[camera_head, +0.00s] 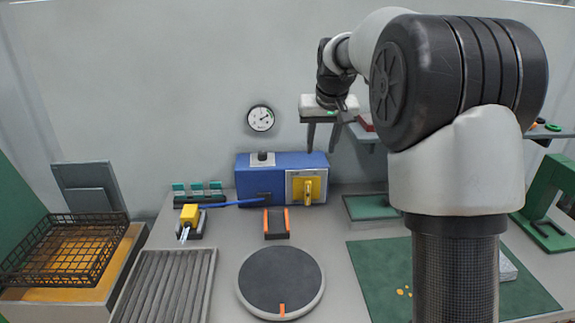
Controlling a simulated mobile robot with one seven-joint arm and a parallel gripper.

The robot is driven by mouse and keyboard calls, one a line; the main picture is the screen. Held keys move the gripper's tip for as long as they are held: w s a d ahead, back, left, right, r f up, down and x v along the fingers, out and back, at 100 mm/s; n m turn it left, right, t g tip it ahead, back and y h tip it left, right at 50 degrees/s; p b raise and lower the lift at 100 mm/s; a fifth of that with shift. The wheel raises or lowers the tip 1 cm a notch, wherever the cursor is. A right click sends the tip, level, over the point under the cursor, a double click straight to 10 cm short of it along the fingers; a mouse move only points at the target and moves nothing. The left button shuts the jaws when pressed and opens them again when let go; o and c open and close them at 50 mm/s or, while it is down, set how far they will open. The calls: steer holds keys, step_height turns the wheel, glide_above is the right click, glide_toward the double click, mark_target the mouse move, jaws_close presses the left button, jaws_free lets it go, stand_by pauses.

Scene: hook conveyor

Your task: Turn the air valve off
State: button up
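A blue box (262,193) stands at the back of the table against the wall. Its front right panel carries a yellow handle (308,187) that looks like a valve lever, standing roughly upright. A dark knob (262,157) sits on the box's pale top plate. A round dial gauge (261,118) hangs on the wall above it; its reading is too small to tell. My gripper (323,141) is raised above and slightly right of the box, apart from it. Its two dark fingers point down, spread and empty.
A blue hose (236,203) runs left from the box to a yellow-topped fitting (189,214). A dark round turntable (281,280) and an orange-edged block (276,223) are in front. A wire basket (65,250) is at left, a green mat (375,265) at right.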

glide_toward(308, 188)
steer(key=x, duration=1.2)
steer(key=shift+d+f, duration=0.1)
jaws_close()
